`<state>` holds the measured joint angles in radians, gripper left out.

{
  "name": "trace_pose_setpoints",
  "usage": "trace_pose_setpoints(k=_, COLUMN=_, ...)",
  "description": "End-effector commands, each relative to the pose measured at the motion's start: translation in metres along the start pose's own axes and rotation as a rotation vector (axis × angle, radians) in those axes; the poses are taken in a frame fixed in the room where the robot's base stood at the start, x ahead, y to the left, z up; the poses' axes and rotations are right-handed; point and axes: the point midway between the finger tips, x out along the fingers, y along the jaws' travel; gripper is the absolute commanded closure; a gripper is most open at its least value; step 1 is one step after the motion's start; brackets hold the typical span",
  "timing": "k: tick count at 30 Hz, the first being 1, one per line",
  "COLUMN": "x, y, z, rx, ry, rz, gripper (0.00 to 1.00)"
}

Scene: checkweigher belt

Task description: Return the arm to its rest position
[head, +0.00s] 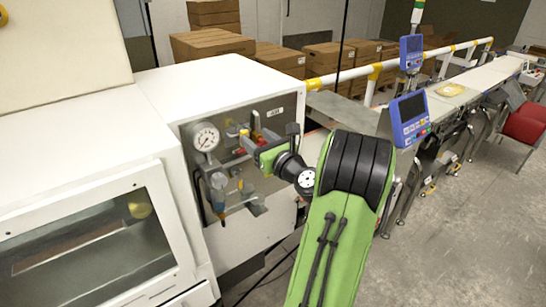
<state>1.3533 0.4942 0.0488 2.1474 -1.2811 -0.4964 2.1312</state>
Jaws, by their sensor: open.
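My green arm (335,240) rises from the bottom of the head view and bends at a black joint. My gripper (248,143) is at its far end, in front of the fittings panel on the white machine. The jaws point left toward the panel and are open; I see nothing held between them. The gripper body and wrist hide part of the panel's right side. I cannot tell whether the fingers touch any fitting.
The white machine (75,145) fills the left, with a gauge (205,137) and small fittings on its panel. A yellow-and-white rail (345,76), blue displays (410,118) and a conveyor stand right. A red chair (524,124) is at far right. Grey floor (455,235) is clear at lower right.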

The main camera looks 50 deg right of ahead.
Motion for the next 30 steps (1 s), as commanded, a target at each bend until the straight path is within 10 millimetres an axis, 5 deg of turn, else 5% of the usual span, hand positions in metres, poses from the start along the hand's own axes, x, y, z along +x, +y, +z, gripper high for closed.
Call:
trace_pose_setpoints(k=7, x=-0.072, y=-0.001, z=-0.004, rx=-0.001, ry=-0.001, rz=-0.008, gripper=0.42)
trace_pose_setpoints(k=12, x=-0.089, y=-0.001, z=-0.002, rx=-0.003, ry=-0.003, rz=-0.003, gripper=0.42)
trace_pose_setpoints(k=26, x=-0.092, y=0.003, z=-0.001, rx=-0.01, ry=0.003, rz=0.008, gripper=0.42)
trace_pose_setpoints(k=28, x=-0.085, y=0.02, z=-0.004, rx=-0.076, ry=0.032, rz=0.054, gripper=0.42)
trace_pose_setpoints(k=30, x=-0.072, y=0.059, z=-0.012, rx=-0.238, ry=0.097, rz=0.165, gripper=0.42)
